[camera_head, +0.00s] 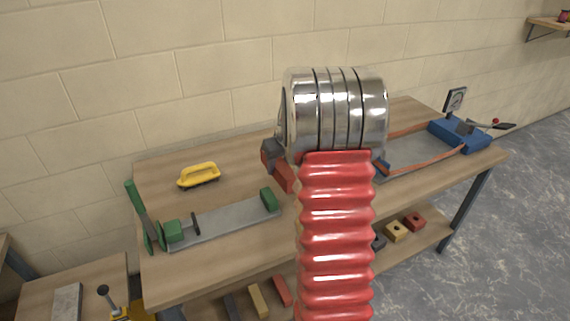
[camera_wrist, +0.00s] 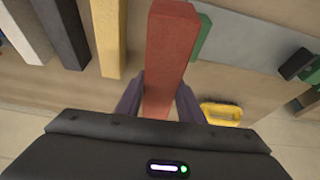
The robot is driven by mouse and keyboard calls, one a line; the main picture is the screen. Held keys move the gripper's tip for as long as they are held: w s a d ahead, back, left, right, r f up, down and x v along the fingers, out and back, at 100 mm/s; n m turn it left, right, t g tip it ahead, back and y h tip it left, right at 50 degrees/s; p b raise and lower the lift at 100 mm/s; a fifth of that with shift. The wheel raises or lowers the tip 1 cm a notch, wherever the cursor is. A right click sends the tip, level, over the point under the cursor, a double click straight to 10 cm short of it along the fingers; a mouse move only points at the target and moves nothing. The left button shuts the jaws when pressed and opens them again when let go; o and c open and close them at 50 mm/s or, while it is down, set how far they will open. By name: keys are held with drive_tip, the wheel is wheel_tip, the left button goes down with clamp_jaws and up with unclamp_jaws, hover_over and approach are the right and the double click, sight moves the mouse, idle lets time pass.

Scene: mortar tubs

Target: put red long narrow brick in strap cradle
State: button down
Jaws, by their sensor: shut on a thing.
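The red long narrow brick (camera_wrist: 170,50) is between the two fingers of my gripper (camera_wrist: 159,98) in the wrist view, and the gripper is shut on it. In the head view a part of the red brick (camera_head: 284,178) shows below the dark gripper (camera_head: 270,153), left of my wrist and above the bench. What looks like the strap cradle is at the right of the bench: a grey plate (camera_head: 412,152) with an orange strap (camera_head: 440,157) and a blue end block (camera_head: 460,135). My arm hides its left part. The gripper is left of it, apart from it.
A green clamp fixture (camera_head: 175,231) with a grey plate (camera_head: 225,223) and a yellow-handled float (camera_head: 198,175) are on the bench's left. In the wrist view, yellow (camera_wrist: 108,38), dark (camera_wrist: 62,35) and white (camera_wrist: 25,35) bars lie beside the held brick. Bricks lie on the lower shelf.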

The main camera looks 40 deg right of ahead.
drive_tip(key=w+a+r+n, duration=0.1)
drive_tip(key=a+r, duration=0.1)
drive_tip(key=a, duration=1.6)
drive_tip(key=w+a+r+n+y, duration=0.1)
drive_tip(key=w+a, duration=0.1)
drive_tip(key=a, duration=1.6)
drive_tip(key=shift+r+n, duration=0.35)
drive_tip(key=shift+n, duration=0.05)
drive_tip(key=shift+a, duration=0.1)
drive_tip(key=shift+s, duration=0.1)
